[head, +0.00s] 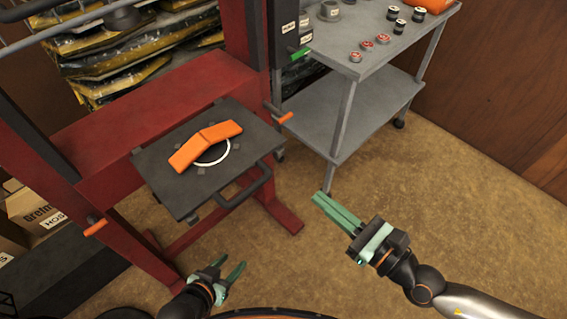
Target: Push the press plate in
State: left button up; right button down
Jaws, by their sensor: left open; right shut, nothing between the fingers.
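The press plate (171,189) is a dark flat plate with a black handle bar (243,190) on its front side. It rests on the red press frame (152,106) and juts out toward me. A bent orange part (205,145) lies on it, partly over a white ring (222,156). My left gripper (227,269) is open and empty, low in front of the plate and apart from it. My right gripper (325,203) is shut and empty, to the right of the handle and apart from it.
A grey metal cart (366,113) at the back right holds several small round parts. Orange-handled pins (96,227) stick out of the press frame. Boxes (37,207) stand at the left. The floor (440,190) right of the press is clear.

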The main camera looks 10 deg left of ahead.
aim_at(267, 155)
pick_arm(q)
jog(key=r+p, duration=0.3)
jog(key=shift+s+a+r, duration=0.1)
jog(key=shift+a, duration=0.2)
pick_arm(e)
jog(key=x, duration=1.3)
